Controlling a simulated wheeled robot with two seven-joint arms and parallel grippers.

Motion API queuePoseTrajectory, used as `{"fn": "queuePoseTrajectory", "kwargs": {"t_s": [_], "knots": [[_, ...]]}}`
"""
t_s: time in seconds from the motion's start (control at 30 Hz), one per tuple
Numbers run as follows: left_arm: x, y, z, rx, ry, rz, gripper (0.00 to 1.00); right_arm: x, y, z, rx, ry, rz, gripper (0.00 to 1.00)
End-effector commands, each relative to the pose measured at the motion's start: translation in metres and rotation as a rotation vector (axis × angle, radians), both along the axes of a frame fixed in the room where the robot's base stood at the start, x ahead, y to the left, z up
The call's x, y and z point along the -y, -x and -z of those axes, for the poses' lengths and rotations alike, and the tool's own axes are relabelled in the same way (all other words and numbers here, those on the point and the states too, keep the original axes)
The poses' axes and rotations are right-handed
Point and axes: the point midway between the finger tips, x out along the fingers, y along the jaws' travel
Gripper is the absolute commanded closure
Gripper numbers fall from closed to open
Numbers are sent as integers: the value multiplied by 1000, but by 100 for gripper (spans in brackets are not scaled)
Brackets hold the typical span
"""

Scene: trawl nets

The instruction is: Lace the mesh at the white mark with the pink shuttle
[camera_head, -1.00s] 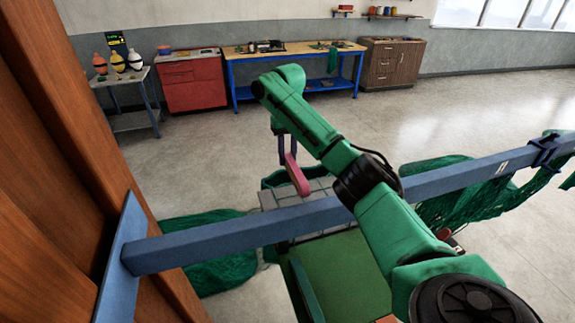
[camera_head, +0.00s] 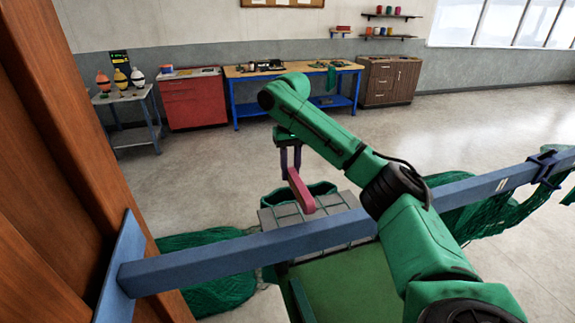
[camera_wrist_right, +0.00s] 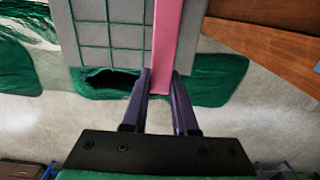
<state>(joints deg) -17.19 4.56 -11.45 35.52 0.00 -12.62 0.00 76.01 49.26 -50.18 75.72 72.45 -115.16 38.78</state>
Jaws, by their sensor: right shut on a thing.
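My right gripper (camera_head: 291,165) is shut on the pink shuttle (camera_head: 302,192), which hangs down at a slant from the purple fingers. In the right wrist view the shuttle (camera_wrist_right: 165,45) runs up out of the picture between the fingertips (camera_wrist_right: 162,78). A grey panel (camera_head: 341,200) with dark green mesh lines lies beyond the blue beam, below the shuttle. In the wrist view the mesh (camera_wrist_right: 110,30) is a square grid beside the shuttle; whether they touch I cannot tell. I make out no white mark on the mesh. My left gripper is out of view.
The blue beam (camera_head: 240,247) crosses in front, with two small white stripes at its right. Green nets lie on the floor at left (camera_head: 215,280) and hang at right (camera_head: 480,215). A wooden post (camera_head: 60,150) stands at left. Benches and cabinets line the far wall.

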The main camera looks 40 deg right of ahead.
Motion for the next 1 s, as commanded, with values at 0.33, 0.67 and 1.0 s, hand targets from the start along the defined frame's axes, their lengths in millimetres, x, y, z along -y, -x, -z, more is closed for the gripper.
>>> {"fn": "queuePoseTrajectory", "kwargs": {"t_s": [0.33, 0.67, 1.0], "knots": [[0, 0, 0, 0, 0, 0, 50, -12, 37, 0, 0, 0, 0, 100], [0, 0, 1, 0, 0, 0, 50, -25, 72, 1, 0, 0, -1, 100], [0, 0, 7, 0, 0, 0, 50, -37, 108, 1, 0, 1, 0, 100]]}}
